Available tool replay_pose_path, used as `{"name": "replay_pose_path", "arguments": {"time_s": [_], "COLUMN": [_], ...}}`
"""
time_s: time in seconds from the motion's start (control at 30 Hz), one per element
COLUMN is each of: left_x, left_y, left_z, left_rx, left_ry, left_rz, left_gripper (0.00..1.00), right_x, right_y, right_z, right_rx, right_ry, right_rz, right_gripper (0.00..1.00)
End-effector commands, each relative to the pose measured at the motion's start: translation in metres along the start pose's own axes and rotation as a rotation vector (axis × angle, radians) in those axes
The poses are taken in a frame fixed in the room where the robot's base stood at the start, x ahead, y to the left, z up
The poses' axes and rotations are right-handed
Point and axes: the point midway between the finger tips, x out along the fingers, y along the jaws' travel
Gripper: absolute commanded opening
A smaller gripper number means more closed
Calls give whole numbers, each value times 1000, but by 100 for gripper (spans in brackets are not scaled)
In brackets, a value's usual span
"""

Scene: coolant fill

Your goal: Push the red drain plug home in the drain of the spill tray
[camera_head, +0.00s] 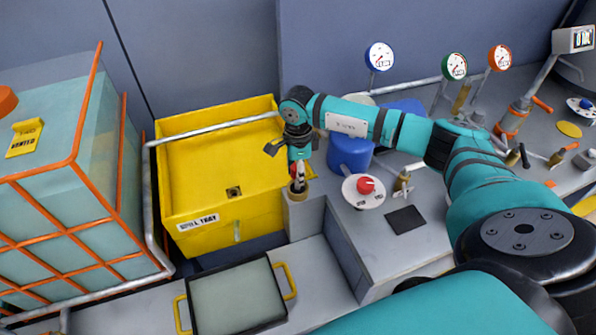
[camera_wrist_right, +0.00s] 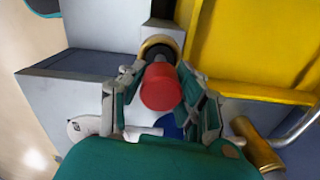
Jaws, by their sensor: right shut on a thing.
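The red drain plug (camera_wrist_right: 160,88) is between the two fingers of my right gripper (camera_wrist_right: 160,100), which is shut on it. In the head view the right gripper (camera_head: 297,172) points down beside the right wall of the yellow spill tray (camera_head: 195,165), and only a bit of red shows. A brass ring with a dark opening (camera_wrist_right: 160,47) lies just beyond the plug; I cannot tell whether they touch. In the head view this ring (camera_head: 297,191) tops a grey block outside the tray. A small dark square fitting (camera_head: 233,192), perhaps the drain, sits in the tray floor. My left gripper is out of view.
A blue container (camera_head: 350,153) and a white disc with a red knob (camera_head: 365,188) stand right of the gripper. A grey rail (camera_head: 215,128) crosses the tray's back. A black-rimmed tray with yellow handles (camera_head: 237,298) is in front. A teal tank with orange bars (camera_head: 60,190) stands left.

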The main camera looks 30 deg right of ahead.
Motion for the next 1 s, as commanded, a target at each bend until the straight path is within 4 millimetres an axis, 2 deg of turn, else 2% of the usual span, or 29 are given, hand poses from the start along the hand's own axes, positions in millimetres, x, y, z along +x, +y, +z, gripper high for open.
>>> {"name": "replay_pose_path", "arguments": {"time_s": [0.07, 1.0], "left_x": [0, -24], "left_y": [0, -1], "left_z": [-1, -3], "left_rx": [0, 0], "left_ry": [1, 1], "left_rz": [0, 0], "left_gripper": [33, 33], "right_x": [-1, -44], "right_y": [0, 0], "right_z": [0, 0], "right_rx": [0, 0], "right_ry": [-1, -1], "right_rz": [-1, -1], "right_gripper": [7, 7]}}
